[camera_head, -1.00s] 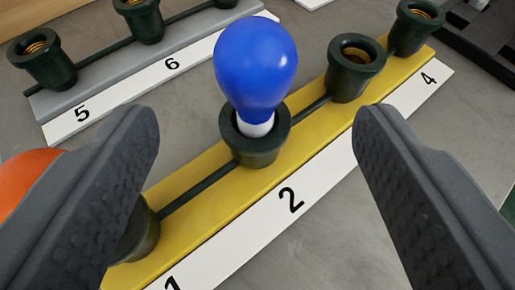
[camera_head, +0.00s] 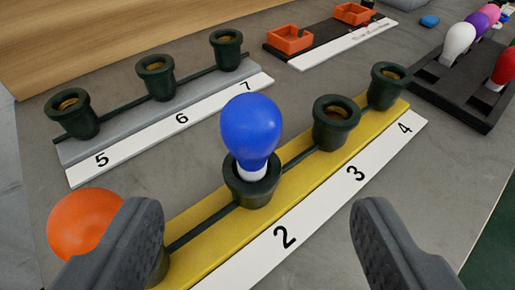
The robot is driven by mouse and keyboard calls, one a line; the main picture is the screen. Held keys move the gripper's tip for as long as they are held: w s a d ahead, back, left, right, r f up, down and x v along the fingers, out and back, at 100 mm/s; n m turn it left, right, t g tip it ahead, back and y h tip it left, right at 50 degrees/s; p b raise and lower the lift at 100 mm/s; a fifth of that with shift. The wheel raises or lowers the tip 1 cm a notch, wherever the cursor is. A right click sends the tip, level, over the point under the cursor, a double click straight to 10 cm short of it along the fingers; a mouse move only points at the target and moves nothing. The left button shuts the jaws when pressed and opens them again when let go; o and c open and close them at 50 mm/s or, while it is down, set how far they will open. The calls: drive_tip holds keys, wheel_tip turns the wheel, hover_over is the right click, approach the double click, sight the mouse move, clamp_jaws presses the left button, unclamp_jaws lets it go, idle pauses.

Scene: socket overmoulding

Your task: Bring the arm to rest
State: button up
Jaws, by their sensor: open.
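My gripper (camera_head: 262,240) is open and empty at the bottom of the view, one finger at the left and one at the right. A blue bulb (camera_head: 250,128) stands upright in the socket (camera_head: 251,184) labelled 2 on the yellow strip (camera_head: 205,243), beyond the fingers and apart from them. An orange bulb (camera_head: 84,222) shows at the lower left, partly behind the left finger. Its socket is mostly hidden by that finger.
Sockets 3 (camera_head: 336,123) and 4 (camera_head: 388,86) on the yellow strip are empty. A grey strip (camera_head: 130,118) behind holds empty sockets 5, 6 and 7. Orange trays (camera_head: 289,41) stand at the back. A dark rack (camera_head: 455,95) with several coloured bulbs is at the right.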

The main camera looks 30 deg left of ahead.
drive_tip(key=w+d+r+m+t+h, duration=0.1)
drive_tip(key=w+d+r, duration=0.2)
drive_tip(key=d+r, duration=0.35)
drive_tip(key=w+d+r+m, duration=0.1)
drive_tip(key=w+d+r, duration=0.15)
drive_tip(key=r, duration=0.75)
drive_tip(key=w+d+r+m+t+h, duration=0.1)
drive_tip(key=w+d+r, duration=0.1)
drive_tip(key=d+r, duration=0.5)
drive_tip(key=s+d+r+m+h, duration=0.1)
drive_tip(key=s+d+r, duration=0.3)
drive_tip(key=r, duration=0.4)
drive_tip(key=s+d+r+m+t+h, duration=0.1)
drive_tip(key=s+d+r, duration=0.3)
drive_tip(key=r, duration=0.5)
drive_tip(key=s+d+r+h, duration=0.2)
drive_tip(key=s+d+r, duration=0.2)
drive_tip(key=d+r, duration=0.4)
drive_tip(key=shift+s+r+m+t+h, duration=0.15)
drive_tip(key=shift+r+m+t+h, duration=0.15)
drive_tip(key=shift+m, duration=0.1)
drive_tip(key=shift+f, duration=0.1)
